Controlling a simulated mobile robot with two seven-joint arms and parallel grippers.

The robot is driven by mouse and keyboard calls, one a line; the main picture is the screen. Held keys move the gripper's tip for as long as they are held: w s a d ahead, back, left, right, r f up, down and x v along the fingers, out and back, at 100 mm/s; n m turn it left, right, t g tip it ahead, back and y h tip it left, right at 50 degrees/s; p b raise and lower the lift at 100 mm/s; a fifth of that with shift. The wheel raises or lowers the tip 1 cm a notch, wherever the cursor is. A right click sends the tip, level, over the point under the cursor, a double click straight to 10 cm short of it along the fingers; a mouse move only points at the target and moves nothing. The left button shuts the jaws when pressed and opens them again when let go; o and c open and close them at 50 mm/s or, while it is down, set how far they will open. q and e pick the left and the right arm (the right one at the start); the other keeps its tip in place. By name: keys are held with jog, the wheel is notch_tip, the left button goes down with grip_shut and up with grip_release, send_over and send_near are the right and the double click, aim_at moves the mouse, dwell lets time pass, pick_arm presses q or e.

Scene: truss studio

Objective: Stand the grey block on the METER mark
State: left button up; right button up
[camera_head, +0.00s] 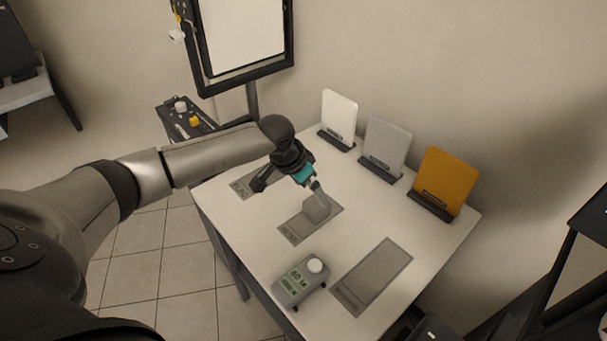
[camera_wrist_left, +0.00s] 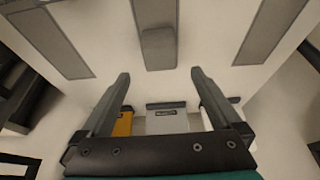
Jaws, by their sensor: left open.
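The grey block (camera_head: 316,208) rests on the middle grey mark (camera_head: 294,229) on the white table, toward the mark's far end. The mark's lettering is too small to read. The block also shows in the left wrist view (camera_wrist_left: 158,48), just beyond the fingertips. My left gripper (camera_head: 318,187) is open and empty, close above the block; in its wrist view the fingers (camera_wrist_left: 160,74) are spread with nothing between them. A second grey mark (camera_head: 243,185) lies to the left, partly behind my gripper, and a third, bare mark (camera_head: 375,277) to the right. My right gripper does not show.
A small meter device (camera_head: 298,284) with a display and white dome stands at the front edge. White (camera_head: 340,112), grey (camera_head: 387,140) and orange (camera_head: 447,180) cards stand in holders along the back. A framed panel on a stand (camera_head: 243,35) is behind the table's left end.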

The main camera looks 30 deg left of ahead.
pick_arm(q)
jog(key=shift+p+v, duration=0.4)
jog(key=shift+v, duration=1.9)
